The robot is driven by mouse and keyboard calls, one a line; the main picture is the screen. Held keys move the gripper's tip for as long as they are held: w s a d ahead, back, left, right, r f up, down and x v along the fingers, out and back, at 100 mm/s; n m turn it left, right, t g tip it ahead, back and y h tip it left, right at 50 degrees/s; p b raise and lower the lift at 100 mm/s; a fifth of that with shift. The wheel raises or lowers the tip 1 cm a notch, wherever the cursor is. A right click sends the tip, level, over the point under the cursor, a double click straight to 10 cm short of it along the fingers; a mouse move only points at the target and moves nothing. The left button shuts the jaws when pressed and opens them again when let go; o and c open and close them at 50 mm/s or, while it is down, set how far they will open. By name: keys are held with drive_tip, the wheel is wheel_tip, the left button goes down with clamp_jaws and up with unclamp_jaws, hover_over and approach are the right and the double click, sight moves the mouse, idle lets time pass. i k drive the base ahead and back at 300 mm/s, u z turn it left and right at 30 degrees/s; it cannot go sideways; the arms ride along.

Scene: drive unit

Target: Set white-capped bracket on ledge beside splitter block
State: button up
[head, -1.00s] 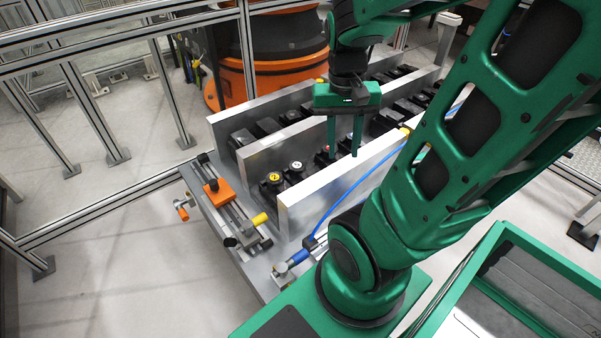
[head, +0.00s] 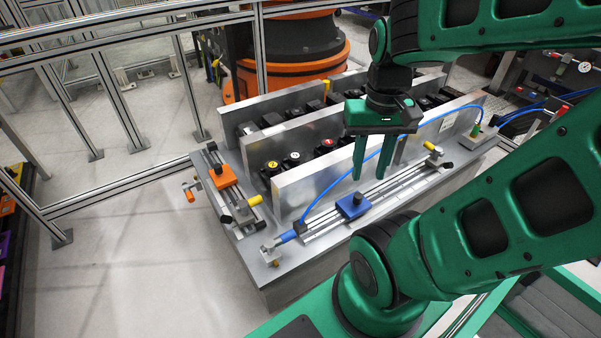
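A black part with a white or pale cap (head: 292,158) stands in the slot behind the near metal plate, between a yellow-capped part (head: 272,167) and a red-capped one (head: 326,145). It looks like the white-capped bracket; its lower part is hidden by the plate. My gripper (head: 370,172) points down in front of the near plate, to the right of that bracket. Its two green fingers are apart with nothing between them. A metal block with a blue hose fitting (head: 272,252) sits at the ledge's front-left corner; I cannot tell whether it is the splitter block. The ledge (head: 330,252) runs along the front.
A rail with a blue slider (head: 352,206) lies along the ledge, and a rail with an orange slider (head: 221,177) runs along the left side. A blue hose (head: 336,187) arches over the near plate (head: 320,180). Fence posts stand at left.

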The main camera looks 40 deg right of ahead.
sight(457, 152)
drive_tip(key=z, duration=2.8)
drive_tip(key=i, duration=0.95)
drive_tip(key=u, duration=2.65)
drive_tip(key=i, duration=0.3)
drive_tip(key=u, duration=0.1)
